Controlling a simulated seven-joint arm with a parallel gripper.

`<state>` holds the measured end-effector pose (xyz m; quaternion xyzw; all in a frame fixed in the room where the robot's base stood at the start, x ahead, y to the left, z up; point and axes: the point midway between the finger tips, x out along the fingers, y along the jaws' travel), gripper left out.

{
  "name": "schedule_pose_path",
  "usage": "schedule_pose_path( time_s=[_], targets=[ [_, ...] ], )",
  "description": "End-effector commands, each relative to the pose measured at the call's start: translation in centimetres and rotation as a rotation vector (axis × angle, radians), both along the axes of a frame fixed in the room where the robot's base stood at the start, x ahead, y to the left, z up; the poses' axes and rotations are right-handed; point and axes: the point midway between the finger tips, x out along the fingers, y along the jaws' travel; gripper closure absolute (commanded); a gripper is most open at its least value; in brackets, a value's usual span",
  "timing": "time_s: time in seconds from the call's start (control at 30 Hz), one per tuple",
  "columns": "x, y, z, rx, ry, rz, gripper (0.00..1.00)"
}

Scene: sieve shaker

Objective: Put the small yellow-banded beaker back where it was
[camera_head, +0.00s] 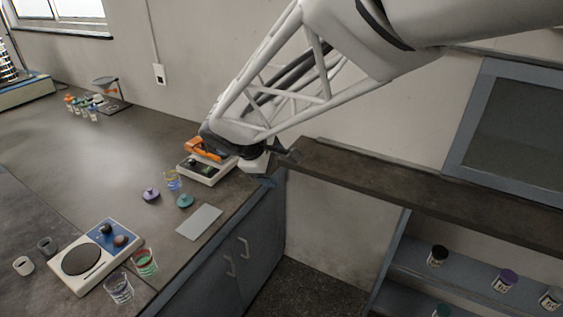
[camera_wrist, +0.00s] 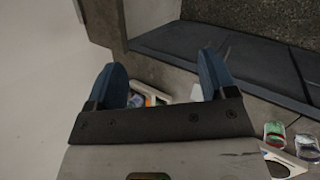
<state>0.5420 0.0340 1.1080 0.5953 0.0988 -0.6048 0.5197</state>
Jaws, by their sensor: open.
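A small clear beaker with a yellow band (camera_head: 172,180) stands on the dark bench in the head view, left of the white device with the orange top. Some blue also shows on or through it. My gripper (camera_head: 275,168) is above the bench's right edge, to the right of this device and apart from the beaker. In the wrist view my gripper (camera_wrist: 165,80) shows two blue fingers spread apart with nothing held between them. I cannot make out the yellow-banded beaker in the wrist view.
The white device (camera_head: 197,173), a purple lid (camera_head: 151,194), a teal lid (camera_head: 185,200) and a grey plate (camera_head: 199,222) surround the beaker. A hotplate (camera_head: 82,260), a red-green beaker (camera_head: 145,263) and a clear beaker (camera_head: 118,289) stand nearer. The left bench middle is clear.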

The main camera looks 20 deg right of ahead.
Motion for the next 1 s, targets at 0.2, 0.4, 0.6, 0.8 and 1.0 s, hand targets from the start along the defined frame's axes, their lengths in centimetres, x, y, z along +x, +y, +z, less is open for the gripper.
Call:
schedule_pose_path(
  time_s=[0.2,0.4,0.6,0.8,1.0],
  targets=[
    [-5.6,-2.4,1.4,0.156,-0.054,-0.203,0.22],
    [-10.5,-3.7,2.3,0.302,-0.101,-0.384,0.22],
    [-15.1,-4.3,2.7,0.449,-0.149,-0.56,0.22],
    [-19.3,-4.2,3.0,0.592,-0.195,-0.722,0.22],
    [-21.9,-3.9,3.1,0.693,-0.225,-0.829,0.22]
  ],
)
